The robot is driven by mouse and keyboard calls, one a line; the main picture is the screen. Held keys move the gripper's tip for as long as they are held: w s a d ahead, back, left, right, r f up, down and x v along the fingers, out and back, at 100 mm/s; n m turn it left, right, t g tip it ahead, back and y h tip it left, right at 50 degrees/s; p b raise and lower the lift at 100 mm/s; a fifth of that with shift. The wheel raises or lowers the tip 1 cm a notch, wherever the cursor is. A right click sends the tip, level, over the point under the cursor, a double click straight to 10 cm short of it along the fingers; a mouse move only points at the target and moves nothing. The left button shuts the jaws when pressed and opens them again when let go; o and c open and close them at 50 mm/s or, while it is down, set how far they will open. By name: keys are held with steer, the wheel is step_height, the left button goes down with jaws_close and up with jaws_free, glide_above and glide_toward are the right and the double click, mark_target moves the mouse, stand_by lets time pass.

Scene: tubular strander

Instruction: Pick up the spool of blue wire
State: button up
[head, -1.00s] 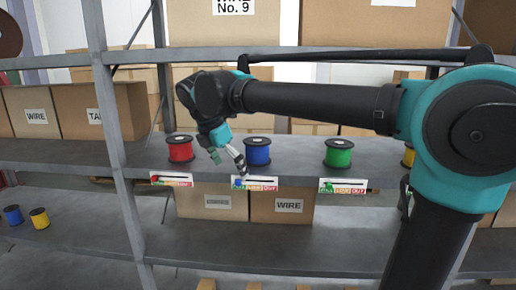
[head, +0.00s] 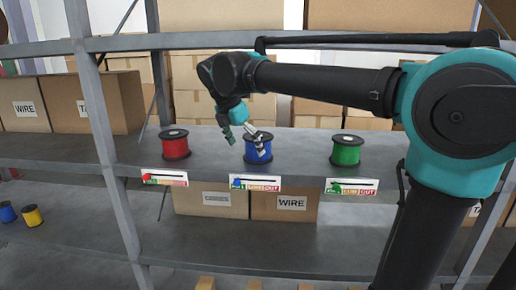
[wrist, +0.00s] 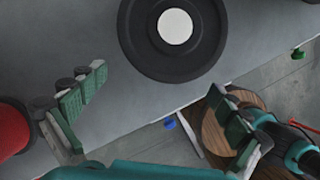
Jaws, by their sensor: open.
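The spool of blue wire (head: 257,153) stands upright on the middle shelf, between the red spool (head: 175,148) and the green spool (head: 346,152). My gripper (head: 246,142) is open and empty; in the head view its fingers overlap the top of the blue spool. In the wrist view, a black spool flange with a white centre (wrist: 175,27) lies beyond the fingertips, between the two spread fingers of my gripper (wrist: 158,85). The fingers look apart from it. Its wire is hidden beneath the flange in that view.
Label strips hang on the shelf's front edge (head: 255,183) below the spools. Cardboard boxes stand on the lower shelf (head: 290,205) and behind. A grey upright post (head: 103,130) stands left of the red spool. The red spool (wrist: 12,128) is close to the left finger.

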steer(key=w+d, duration=0.3)
steer(key=shift+w, duration=0.3)
steer(key=shift+w+d+f, duration=0.2)
steer(key=shift+w+d, duration=0.05)
steer(key=shift+f, duration=0.35)
steer(key=c, duration=1.6)
steer(key=shift+r, duration=0.1)
